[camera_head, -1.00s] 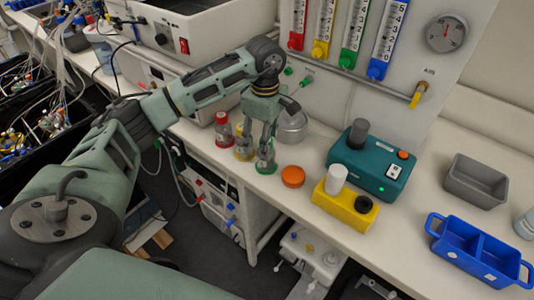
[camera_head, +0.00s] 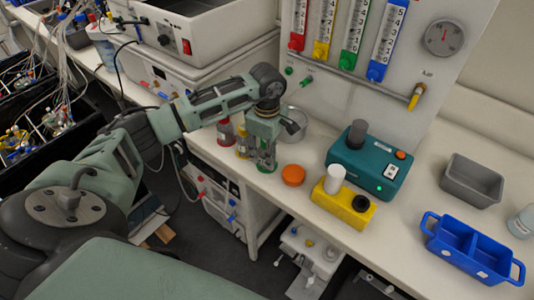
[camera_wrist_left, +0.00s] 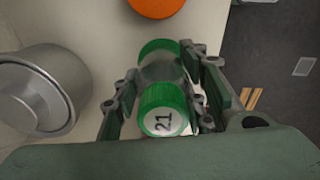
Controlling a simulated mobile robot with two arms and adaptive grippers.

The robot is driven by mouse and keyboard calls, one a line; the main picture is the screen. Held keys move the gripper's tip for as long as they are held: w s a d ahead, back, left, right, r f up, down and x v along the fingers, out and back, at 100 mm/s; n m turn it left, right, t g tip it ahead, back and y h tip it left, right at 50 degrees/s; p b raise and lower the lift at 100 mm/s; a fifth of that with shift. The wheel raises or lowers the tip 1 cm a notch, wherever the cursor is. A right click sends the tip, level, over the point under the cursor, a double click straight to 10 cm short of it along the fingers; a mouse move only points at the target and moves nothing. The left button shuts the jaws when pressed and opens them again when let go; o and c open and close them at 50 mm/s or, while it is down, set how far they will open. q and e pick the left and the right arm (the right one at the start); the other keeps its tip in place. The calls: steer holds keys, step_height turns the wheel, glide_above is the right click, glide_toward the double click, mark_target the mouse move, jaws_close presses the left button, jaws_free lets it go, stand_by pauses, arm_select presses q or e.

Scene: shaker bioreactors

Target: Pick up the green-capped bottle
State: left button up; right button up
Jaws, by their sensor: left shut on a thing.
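The green-capped bottle (camera_wrist_left: 164,110) shows in the left wrist view, its green cap marked 21 towards the camera and a green rim at its base. My left gripper (camera_wrist_left: 163,105) is around it, with one finger on each side, shut on the bottle. In the head view my left gripper (camera_head: 264,160) points down at the bench, over the green-based bottle (camera_head: 265,167), which it mostly hides. The bottle appears upright at the bench's front edge; whether it touches the bench I cannot tell. My right gripper is not in view.
A red-marked bottle (camera_head: 225,132) and a yellow-marked bottle (camera_head: 242,146) stand left of my gripper. A metal pot (camera_head: 293,124) is behind, an orange disc (camera_head: 293,175) to the right. Further right are a yellow block (camera_head: 343,206), teal device (camera_head: 368,165) and blue caddy (camera_head: 440,238).

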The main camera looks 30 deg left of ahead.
arm_select(q)
steer(key=c, duration=0.5)
steer(key=shift+c, duration=0.2)
